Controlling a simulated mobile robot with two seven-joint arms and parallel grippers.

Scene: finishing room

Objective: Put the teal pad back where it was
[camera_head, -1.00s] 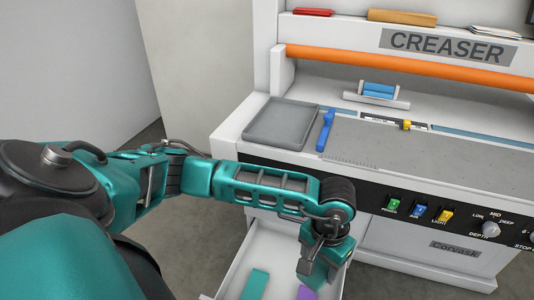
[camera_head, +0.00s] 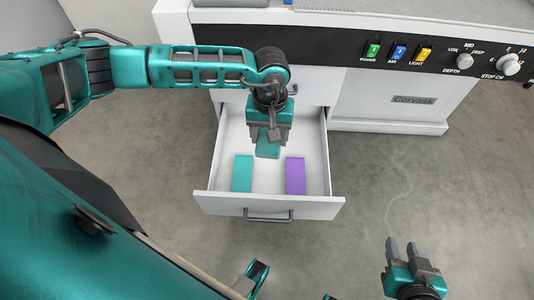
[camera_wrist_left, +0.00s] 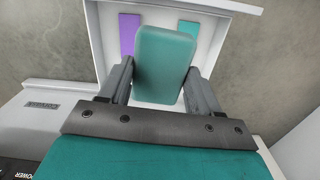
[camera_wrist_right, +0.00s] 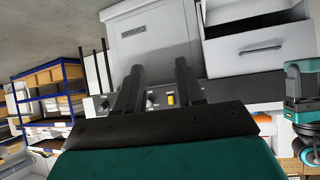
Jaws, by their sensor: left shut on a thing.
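The teal pad (camera_wrist_left: 165,62) is a rounded block between the fingers of my left gripper (camera_head: 268,138). The gripper is shut on it and holds it above the open drawer (camera_head: 270,207). The pad's lower end (camera_head: 268,151) shows below the fingers in the head view. On the drawer floor are a flat teal patch (camera_head: 243,173) at left and a flat purple patch (camera_head: 295,175) at right. The pad is over the space between and behind them. My right gripper (camera_head: 404,246) is empty, fingers apart, low at the right, away from the drawer.
The white creaser cabinet (camera_head: 390,100) stands behind the drawer, with a black control panel (camera_head: 440,52) of switches and knobs. The drawer handle (camera_head: 270,216) is at its front. Bare floor lies right of the drawer. Blue shelving (camera_wrist_right: 45,95) shows in the right wrist view.

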